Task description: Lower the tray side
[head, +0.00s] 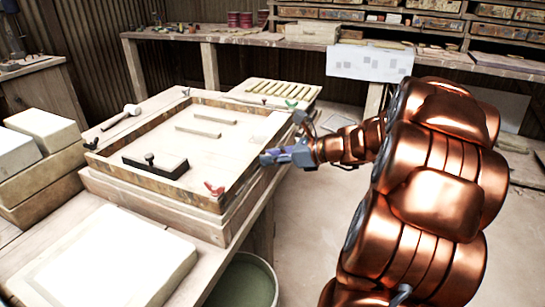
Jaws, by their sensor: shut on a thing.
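The wooden tray (150,178) is a shallow, rectangular frame on a thick wooden base in the middle of the head view. Its right tray side (246,180) runs from the near red wing piece (213,189) back toward the green wing piece (291,104). My gripper (274,158) is at the middle of this right side, shut on it. The fingers partly hide the grip, and I cannot tell the side's exact tilt. Inside the tray are a dark block with a knob (155,164) and two pale strips (206,122).
A green bucket (243,283) stands below the bench. A slatted board (272,90) is behind. Open floor lies right.

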